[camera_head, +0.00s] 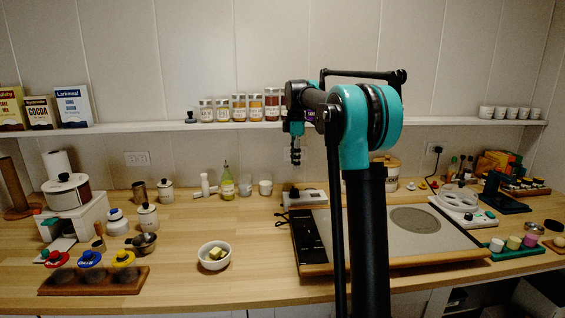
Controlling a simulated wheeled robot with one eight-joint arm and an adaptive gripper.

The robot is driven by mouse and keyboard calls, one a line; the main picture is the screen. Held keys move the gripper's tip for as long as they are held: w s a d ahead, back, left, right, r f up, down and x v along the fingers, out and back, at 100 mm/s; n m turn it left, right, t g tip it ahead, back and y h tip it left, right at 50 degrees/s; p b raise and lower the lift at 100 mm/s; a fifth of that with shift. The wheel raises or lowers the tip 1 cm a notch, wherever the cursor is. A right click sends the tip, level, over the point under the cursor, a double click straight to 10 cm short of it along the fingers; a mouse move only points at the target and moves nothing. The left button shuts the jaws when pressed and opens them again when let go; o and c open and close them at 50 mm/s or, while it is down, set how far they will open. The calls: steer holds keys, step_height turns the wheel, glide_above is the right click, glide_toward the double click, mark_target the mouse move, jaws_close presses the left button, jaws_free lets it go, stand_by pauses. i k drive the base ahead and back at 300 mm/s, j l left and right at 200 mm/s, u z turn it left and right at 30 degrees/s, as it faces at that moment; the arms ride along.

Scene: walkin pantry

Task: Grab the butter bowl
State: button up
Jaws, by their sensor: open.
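The butter bowl (213,264) is a small white bowl with yellow butter pieces (216,253) in it. It stands upright on the wooden counter, near the front edge, left of the middle of the head view. My gripper (296,156) hangs from the end of my teal and black arm, pointing down, above and to the right of the bowl and well apart from it. It is small in the picture and I see nothing held in it; its fingers are hard to make out.
A wooden tray with coloured-lidded jars (93,280) stands left of the bowl, and a small metal pot (144,243) behind it. A flat cooktop (375,236) lies to the right. A shelf (160,126) with jars runs along the wall. The counter around the bowl is clear.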

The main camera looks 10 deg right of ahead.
mark_target(214, 255)
steer(key=k, duration=1)
